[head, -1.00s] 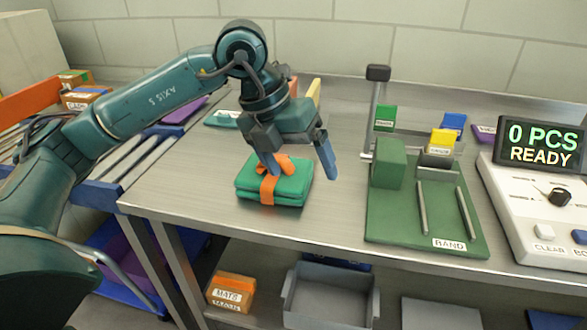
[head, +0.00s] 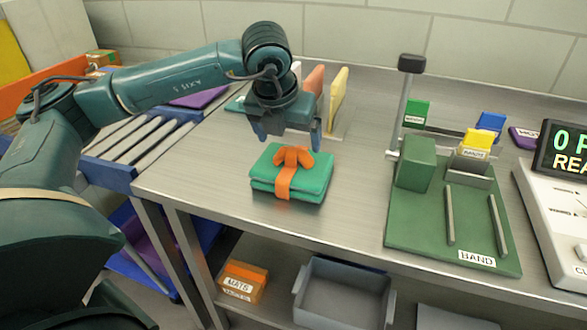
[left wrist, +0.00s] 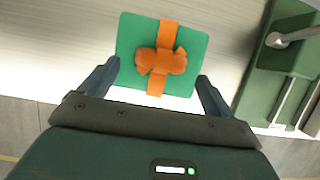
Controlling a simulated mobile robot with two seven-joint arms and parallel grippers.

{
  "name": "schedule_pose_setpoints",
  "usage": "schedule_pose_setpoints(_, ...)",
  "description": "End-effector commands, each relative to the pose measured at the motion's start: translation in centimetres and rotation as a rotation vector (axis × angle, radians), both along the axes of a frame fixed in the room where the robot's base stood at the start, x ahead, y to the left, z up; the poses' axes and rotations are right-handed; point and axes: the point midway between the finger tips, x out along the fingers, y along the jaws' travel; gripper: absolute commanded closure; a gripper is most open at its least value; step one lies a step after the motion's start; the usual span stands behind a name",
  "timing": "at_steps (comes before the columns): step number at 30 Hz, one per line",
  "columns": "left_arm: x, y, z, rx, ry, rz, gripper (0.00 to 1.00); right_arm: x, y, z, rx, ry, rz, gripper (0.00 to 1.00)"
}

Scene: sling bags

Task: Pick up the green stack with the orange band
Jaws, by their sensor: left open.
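The green stack (head: 314,184) lies flat on the metal table, with an orange band (head: 283,187) around it tied in a bow on top. My left gripper (head: 288,143) is open and empty, just behind and above the stack in the head view. In the left wrist view the stack (left wrist: 130,45) lies ahead of and partly between the fingertips of my left gripper (left wrist: 157,72). The fingers stand apart on either side and I see no grip on it. My right gripper is not in view.
A green banding fixture (head: 425,240) labelled BAND with posts stands right of the stack. A control box (head: 560,205) is farther right. A roller conveyor (head: 150,140) is at left. Upright coloured panels (head: 338,100) stand behind the gripper. The table around the stack is clear.

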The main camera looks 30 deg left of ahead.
Motion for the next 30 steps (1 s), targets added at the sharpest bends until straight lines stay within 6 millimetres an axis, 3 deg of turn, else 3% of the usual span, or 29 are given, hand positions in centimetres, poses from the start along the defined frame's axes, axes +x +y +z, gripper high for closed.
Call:
schedule_pose_setpoints(7,1.4,0.0,-3.3,-0.001,0.003,0.002,0.11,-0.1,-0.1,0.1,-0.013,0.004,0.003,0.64)
schedule_pose_setpoints(16,1.6,0.0,-3.8,-0.001,0.002,0.000,0.11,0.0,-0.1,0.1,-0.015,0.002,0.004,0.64)
schedule_pose_setpoints(30,1.6,0.0,-3.8,-0.001,0.002,0.000,0.49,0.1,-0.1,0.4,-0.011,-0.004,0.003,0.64)
